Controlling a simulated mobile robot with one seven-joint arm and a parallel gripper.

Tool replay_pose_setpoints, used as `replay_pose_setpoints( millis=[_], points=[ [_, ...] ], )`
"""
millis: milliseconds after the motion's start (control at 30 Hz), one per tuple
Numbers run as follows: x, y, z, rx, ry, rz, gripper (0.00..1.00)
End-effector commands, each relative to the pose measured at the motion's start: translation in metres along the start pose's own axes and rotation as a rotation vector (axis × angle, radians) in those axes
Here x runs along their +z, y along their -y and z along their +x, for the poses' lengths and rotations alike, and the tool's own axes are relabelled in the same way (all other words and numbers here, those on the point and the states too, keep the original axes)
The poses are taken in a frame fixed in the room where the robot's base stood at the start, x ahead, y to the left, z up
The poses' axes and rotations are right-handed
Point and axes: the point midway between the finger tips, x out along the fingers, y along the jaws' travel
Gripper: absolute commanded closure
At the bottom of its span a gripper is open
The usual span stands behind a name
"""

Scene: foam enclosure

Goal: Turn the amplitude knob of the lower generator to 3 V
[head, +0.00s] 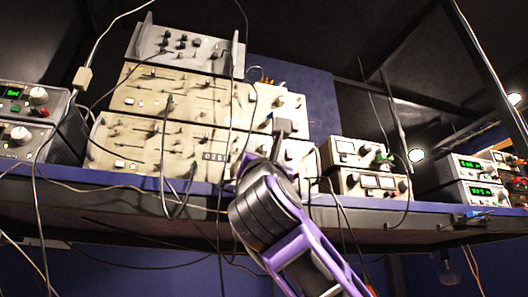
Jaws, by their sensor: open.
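Two stacked grey boxes stand at the left edge on the shelf. The upper box (58,96) has a green display and a large pale knob (39,95). The lower box (40,150) has a similar pale knob (20,135); its left side is cut off by the picture edge. I cannot read any knob labels, so I cannot tell which box is the lower generator or which knob is amplitude. My gripper (285,128) is open, raised in front of the beige panels at the middle, well right of those boxes. No object shows between its fingers, which are small and dark here.
Beige panels (150,90) with many small knobs are stacked in the middle. Two meter boxes (350,152) and two green-display boxes (463,168) stand to the right. Loose cables hang before the panels and over the shelf edge (120,180). Purple arm links of mine cover the lower middle.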

Motion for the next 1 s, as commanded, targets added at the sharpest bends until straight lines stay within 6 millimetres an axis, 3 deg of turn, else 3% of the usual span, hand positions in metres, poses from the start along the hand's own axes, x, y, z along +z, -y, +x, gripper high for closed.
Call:
replay_pose_setpoints(
  millis=[400,733,1000],
  points=[
    [-0.0002,0.0001,0.0073,0.0,0.0,0.0,0.45],
    [-0.0002,0.0,0.0071,0.0,0.0,0.0,1.0],
    [-0.0002,-0.0001,0.007,-0.001,0.0,0.002,1.0]
  ],
)
